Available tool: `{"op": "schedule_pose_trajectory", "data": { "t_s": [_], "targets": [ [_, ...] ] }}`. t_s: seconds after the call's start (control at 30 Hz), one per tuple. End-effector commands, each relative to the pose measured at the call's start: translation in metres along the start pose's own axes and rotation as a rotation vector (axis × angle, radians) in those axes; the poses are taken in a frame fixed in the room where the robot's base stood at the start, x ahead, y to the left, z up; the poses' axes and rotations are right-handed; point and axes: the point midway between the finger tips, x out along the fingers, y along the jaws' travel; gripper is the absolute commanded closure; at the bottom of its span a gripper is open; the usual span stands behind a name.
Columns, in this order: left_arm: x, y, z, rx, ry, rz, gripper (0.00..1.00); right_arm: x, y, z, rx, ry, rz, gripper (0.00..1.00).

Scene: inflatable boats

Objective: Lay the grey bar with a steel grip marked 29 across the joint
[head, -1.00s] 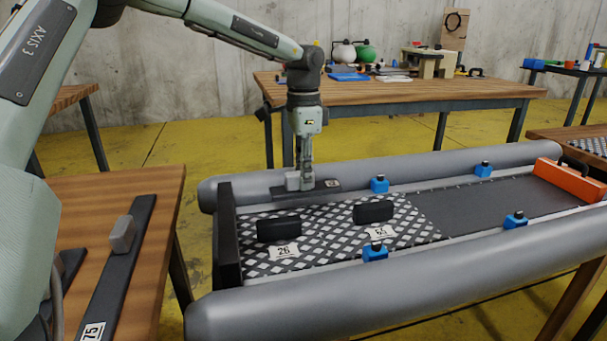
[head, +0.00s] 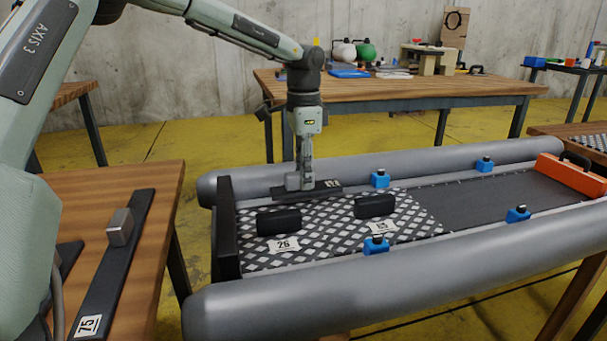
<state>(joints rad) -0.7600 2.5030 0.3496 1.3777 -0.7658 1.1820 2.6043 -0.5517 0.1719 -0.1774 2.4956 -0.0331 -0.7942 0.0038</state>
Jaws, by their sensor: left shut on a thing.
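My left gripper (head: 306,182) is shut on the grip of a dark bar (head: 322,189), low at the far side of the boat's left end. The bar's small white label is too small to read surely. It lies along the far grey tube, by the far edge of the chequered floor panels (head: 330,212); contact with them cannot be told. The panels carry black handles and labels, one reading 26 (head: 284,245). Another dark bar (head: 102,283), with a grey block grip and a label 75, lies on the left table. My right gripper is not in view.
The near grey tube (head: 400,290) and a black end board (head: 227,230) bound the floor. Several blue clamps (head: 376,245) line its sides. An orange board (head: 572,178) stands at the right end. A cluttered workbench (head: 400,91) stands behind.

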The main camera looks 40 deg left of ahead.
Motion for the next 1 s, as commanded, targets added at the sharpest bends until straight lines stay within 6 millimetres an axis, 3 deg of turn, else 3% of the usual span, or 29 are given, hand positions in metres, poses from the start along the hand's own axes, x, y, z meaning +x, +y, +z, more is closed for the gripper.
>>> {"op": "schedule_pose_trajectory", "data": {
  "t_s": [0.93, 0.97, 1.0],
  "targets": [
    [0.014, 0.0, 0.0, 0.0, 0.001, -0.001, 1.0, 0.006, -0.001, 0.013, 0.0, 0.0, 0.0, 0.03],
    [0.014, 0.0, 0.0, 0.0, 0.001, -0.001, 0.78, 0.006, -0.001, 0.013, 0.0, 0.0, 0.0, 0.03],
    [0.014, 0.0, 0.0, 0.0, 0.001, -0.001, 0.73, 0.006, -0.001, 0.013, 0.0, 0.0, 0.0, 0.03]
  ]
}}
